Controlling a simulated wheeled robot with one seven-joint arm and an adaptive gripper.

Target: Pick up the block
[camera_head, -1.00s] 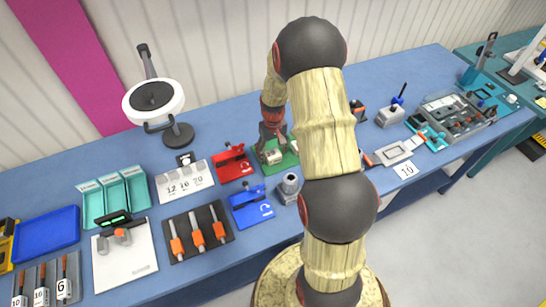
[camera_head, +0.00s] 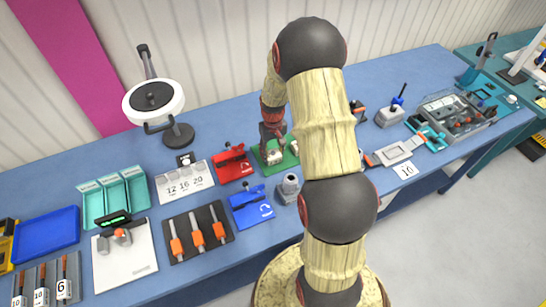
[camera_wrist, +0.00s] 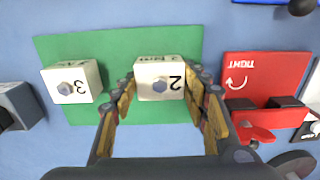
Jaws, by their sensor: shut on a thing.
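The block (camera_wrist: 160,78) is a small cream-white cube marked "2" with a grey bolt head on its face. In the wrist view it sits between the two fingers of my gripper (camera_wrist: 161,88), which is shut on it from both sides. Green mat shows around and behind it. I cannot tell whether the block is clear of the mat (camera_wrist: 120,42). A second cream block (camera_wrist: 74,81), marked "3", stands on the mat to the left, apart from my gripper. In the head view my gripper (camera_head: 273,153) is over the green mat, partly hidden by my arm.
A red fixture (camera_wrist: 262,82) marked "TIGHT" lies just right of the mat in the wrist view. A grey fixture (camera_wrist: 18,105) is at the left edge. In the head view a blue fixture (camera_head: 250,207) and a grey holder (camera_head: 289,187) stand in front of the mat.

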